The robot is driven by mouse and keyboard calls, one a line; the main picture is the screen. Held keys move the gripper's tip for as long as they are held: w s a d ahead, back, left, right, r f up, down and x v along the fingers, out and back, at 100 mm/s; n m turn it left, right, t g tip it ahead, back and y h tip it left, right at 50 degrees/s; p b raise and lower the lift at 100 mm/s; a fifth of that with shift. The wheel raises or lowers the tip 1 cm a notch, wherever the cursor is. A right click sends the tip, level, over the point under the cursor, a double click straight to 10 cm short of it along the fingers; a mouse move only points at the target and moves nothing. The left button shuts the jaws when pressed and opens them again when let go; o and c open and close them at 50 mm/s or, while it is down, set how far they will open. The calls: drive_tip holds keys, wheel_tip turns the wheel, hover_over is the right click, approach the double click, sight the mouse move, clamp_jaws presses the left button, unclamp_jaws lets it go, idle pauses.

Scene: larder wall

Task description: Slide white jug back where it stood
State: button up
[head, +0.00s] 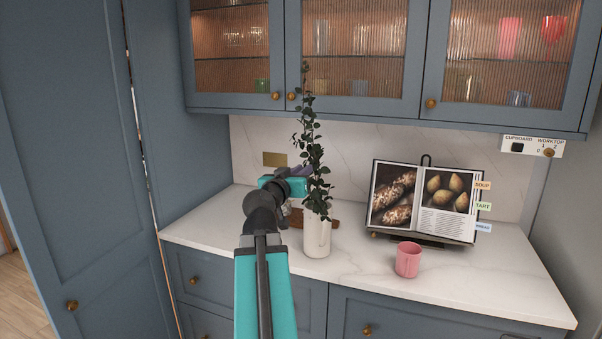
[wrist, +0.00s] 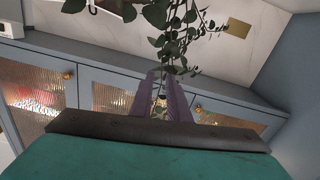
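The white jug (head: 317,238) stands upright on the worktop, left of the pink mug, with tall leafy branches (head: 312,150) rising from it. My gripper (head: 302,171) is above and to the left of the jug, close to the lower leaves. In the wrist view its two fingers (wrist: 158,88) are apart with a narrow gap between them, and nothing is clearly held. Leaves (wrist: 172,30) show past the fingertips there; I cannot tell whether they touch. The jug body is not visible in the wrist view.
A pink mug (head: 408,260) stands right of the jug. An open cookbook (head: 425,200) rests on a stand behind it. A brown object (head: 334,223), partly hidden, lies behind the jug. Glazed wall cupboards (head: 350,105) hang above. The worktop (head: 505,285) is clear at the right front.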

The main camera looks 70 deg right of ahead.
drive_tip(key=shift+d, duration=0.15)
drive_tip(key=shift+w+d+p, duration=0.1)
drive_tip(key=shift+d+p, duration=1.9)
drive_tip(key=shift+d, duration=4.75)
clamp_jaws()
